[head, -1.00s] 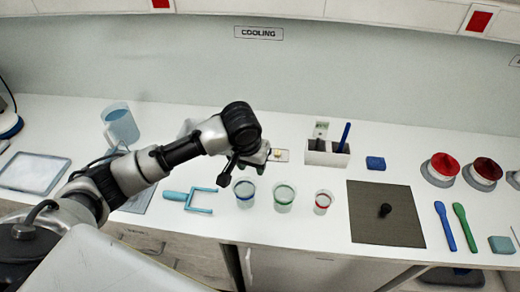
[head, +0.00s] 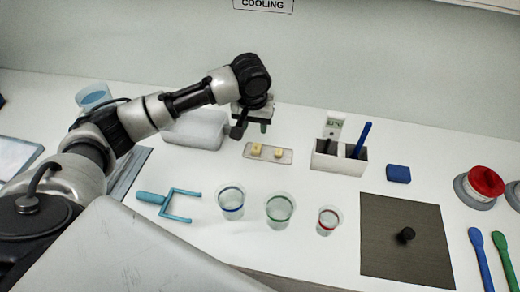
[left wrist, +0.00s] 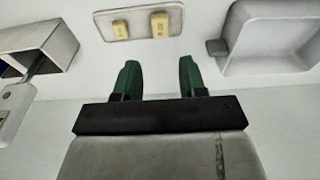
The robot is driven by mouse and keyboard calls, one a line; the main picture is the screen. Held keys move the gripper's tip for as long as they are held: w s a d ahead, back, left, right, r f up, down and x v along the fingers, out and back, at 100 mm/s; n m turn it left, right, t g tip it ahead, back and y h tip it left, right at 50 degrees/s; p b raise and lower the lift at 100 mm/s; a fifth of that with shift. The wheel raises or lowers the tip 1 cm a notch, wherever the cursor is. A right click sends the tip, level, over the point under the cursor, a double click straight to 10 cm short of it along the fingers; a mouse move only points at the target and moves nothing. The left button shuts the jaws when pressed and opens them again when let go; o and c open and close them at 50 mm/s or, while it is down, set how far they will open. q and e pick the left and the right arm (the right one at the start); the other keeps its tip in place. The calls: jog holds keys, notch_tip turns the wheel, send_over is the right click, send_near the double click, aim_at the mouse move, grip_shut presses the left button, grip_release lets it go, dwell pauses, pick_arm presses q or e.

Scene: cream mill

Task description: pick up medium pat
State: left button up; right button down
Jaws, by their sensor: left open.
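Two yellow pats lie apart on a small flat tray (head: 268,159). The left pat (head: 256,149) and the right pat (head: 279,152) both show in the head view. In the left wrist view their order is reversed: the larger-looking pat (left wrist: 160,25) is on the right and the smaller-looking pat (left wrist: 120,30) on the left. I cannot tell which is the medium one. My left gripper (head: 252,127) is open and empty, its green fingers apart, behind the tray in the head view. The fingers (left wrist: 158,78) touch neither pat. My right gripper is not in view.
A white tub (head: 197,130) stands left of the small tray. A white holder (head: 337,162) with a blue-handled tool stands to the right. Several cups, including a blue-banded cup (head: 231,202), and a blue fork-shaped tool (head: 170,203) lie in front.

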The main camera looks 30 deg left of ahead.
pick_arm(q)
send_near(257, 151)
jog(key=shift+w+f+p, duration=0.2)
jog(key=shift+f+p, duration=0.15)
jog(key=shift+f, duration=0.25)
jog(key=f, duration=0.1)
jog(key=f+p, duration=0.1)
jog(key=f, duration=0.2)
jog(key=shift+w+a+f, duration=0.1)
jog(key=shift+w+f, duration=0.3)
jog(key=shift+f, duration=0.65)
jog(key=c, duration=0.6)
jog(key=shift+c, duration=0.3)
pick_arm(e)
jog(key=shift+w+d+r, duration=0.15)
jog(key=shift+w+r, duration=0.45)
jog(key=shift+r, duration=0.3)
pick_arm(q)
jog(key=shift+r, duration=0.2)
